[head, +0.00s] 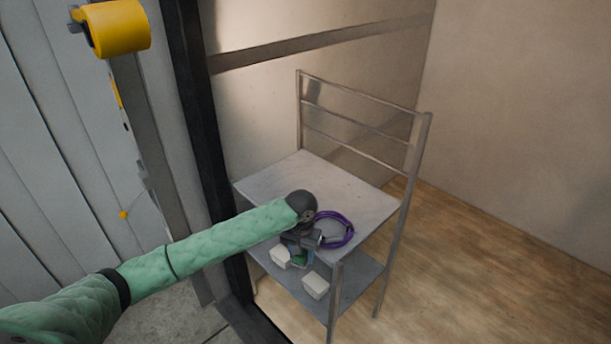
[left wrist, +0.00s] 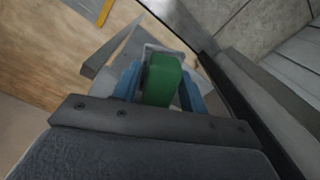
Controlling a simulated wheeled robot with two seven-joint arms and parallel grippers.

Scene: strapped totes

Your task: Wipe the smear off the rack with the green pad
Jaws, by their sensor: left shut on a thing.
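The metal rack (head: 318,182) stands in the middle of the head view, with a grey top shelf and a lower shelf (head: 358,277). My left gripper (head: 298,257) is at the rack's front left edge, over the lower shelf in the picture. It is shut on the green pad (left wrist: 163,82), which shows between its blue fingers in the left wrist view. In the head view only a small bit of the pad (head: 300,258) shows. I cannot tell whether the pad touches the rack. I cannot make out the smear. My right gripper is out of view.
A purple coiled cable (head: 350,233) lies on the top shelf beside my left wrist. Two small white blocks (head: 316,286) show at the lower shelf. A dark post (head: 200,130) stands left of the rack. A yellow roller (head: 121,28) is at upper left. Wooden floor lies clear at right.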

